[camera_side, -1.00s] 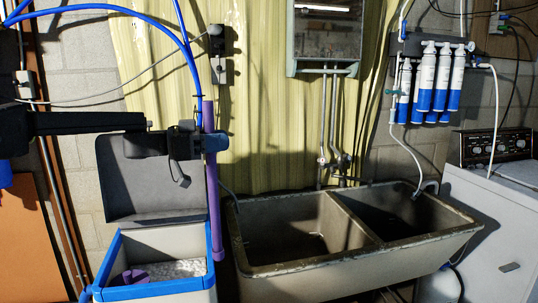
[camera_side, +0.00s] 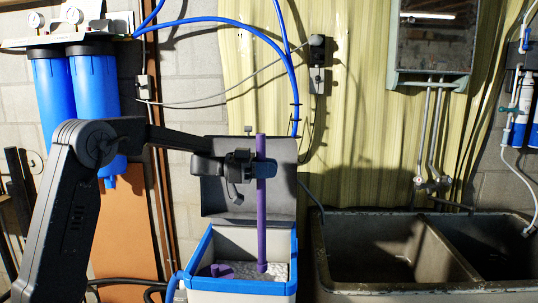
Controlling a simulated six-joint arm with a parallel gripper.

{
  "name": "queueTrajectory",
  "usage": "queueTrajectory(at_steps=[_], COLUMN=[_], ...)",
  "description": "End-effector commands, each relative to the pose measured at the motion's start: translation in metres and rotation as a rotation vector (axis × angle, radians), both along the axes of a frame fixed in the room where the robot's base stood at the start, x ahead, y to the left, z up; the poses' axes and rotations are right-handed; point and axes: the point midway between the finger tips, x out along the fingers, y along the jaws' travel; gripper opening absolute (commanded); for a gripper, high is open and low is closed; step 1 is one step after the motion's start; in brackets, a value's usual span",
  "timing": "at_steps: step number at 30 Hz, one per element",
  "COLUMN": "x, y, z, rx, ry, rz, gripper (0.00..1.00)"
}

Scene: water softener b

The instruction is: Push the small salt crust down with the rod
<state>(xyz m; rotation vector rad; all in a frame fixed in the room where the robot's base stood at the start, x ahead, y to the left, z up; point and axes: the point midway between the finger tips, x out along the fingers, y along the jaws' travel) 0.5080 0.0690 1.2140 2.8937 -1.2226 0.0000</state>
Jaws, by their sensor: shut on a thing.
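My gripper (camera_side: 262,169) is shut on the upper part of a long purple rod (camera_side: 262,215) and holds it nearly upright. The rod's lower end is inside the open tank (camera_side: 297,262) with the blue rim, right of its middle, at the surface of the white salt (camera_side: 245,267). I cannot tell whether the rod tip touches the salt or is just above it. The small salt crust cannot be told apart from the rest of the white salt. A small purple piece (camera_side: 214,271) is at the left inside the tank.
The tank's grey lid (camera_side: 225,196) stands open behind it, close to my gripper. A stone double sink (camera_side: 375,262) is to the right. Blue hoses (camera_side: 240,28) arc above. Two blue filter housings (camera_side: 75,95) hang at the left.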

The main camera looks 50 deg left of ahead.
Motion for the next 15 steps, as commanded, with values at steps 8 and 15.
queueTrajectory(at_steps=[8, 15], x=[0.0, 0.0], y=[0.0, 0.0], z=[-0.041, -0.074], rx=[-0.003, -0.003], ry=[0.003, 0.001], rz=[0.001, 0.001], gripper=[0.0, 0.0])
